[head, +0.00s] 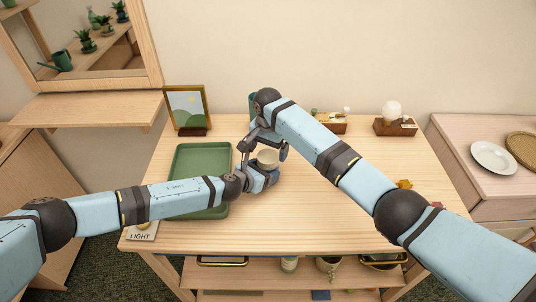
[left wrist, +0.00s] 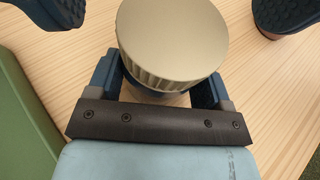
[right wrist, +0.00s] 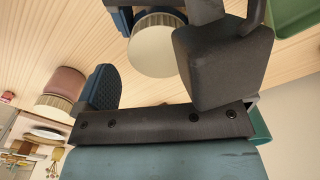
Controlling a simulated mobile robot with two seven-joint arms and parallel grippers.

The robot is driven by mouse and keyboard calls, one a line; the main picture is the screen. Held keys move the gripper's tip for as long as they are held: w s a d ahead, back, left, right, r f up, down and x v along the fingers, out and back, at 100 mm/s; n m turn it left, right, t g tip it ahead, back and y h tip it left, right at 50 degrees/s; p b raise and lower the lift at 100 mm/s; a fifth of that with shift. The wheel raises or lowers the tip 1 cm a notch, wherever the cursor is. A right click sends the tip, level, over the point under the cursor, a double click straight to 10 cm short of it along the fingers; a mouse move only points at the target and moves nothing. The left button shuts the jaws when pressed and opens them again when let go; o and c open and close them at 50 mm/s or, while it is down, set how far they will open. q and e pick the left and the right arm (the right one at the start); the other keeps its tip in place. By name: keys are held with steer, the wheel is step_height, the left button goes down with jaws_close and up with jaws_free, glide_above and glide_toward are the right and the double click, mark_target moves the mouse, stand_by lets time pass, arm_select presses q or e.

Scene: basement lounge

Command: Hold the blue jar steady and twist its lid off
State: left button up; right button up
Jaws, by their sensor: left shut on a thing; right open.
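The blue jar (left wrist: 143,90) stands on the wooden table, mostly hidden under its wide cream-gold lid (left wrist: 172,38) with a ribbed edge. The lid also shows in the head view (head: 267,156) and in the right wrist view (right wrist: 157,48), and sits on the jar. My left gripper (head: 258,178) is shut on the jar's body, one finger each side, below the lid.
A green tray (head: 183,150) lies left of the jar. A framed picture (head: 187,108), a teal object (head: 252,103) and wooden boxes (head: 395,125) stand along the back. A pink jar (right wrist: 66,83) with a pale lid shows in the right wrist view. Table at front centre is clear.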

steer(key=shift+a+r, duration=0.1)
steer(key=shift+r, duration=0.85)
steer(key=shift+c, duration=0.4)
step_height(320, 180, up, 2)
steer(key=m, duration=0.2)
steer(key=shift+a+r+m, duration=0.15)
steer(key=shift+r+m, duration=0.1)
steer(key=shift+m, duration=0.05)
steer(key=shift+r+m, duration=0.15)
steer(key=shift+m, duration=0.15)
steer(key=shift+d+f, duration=0.2)
step_height(320, 180, down, 7)
steer(key=shift+f, duration=0.15)
steer(key=c, duration=0.9)
steer(key=n, duration=0.3)
steer(key=shift+c, duration=0.2)
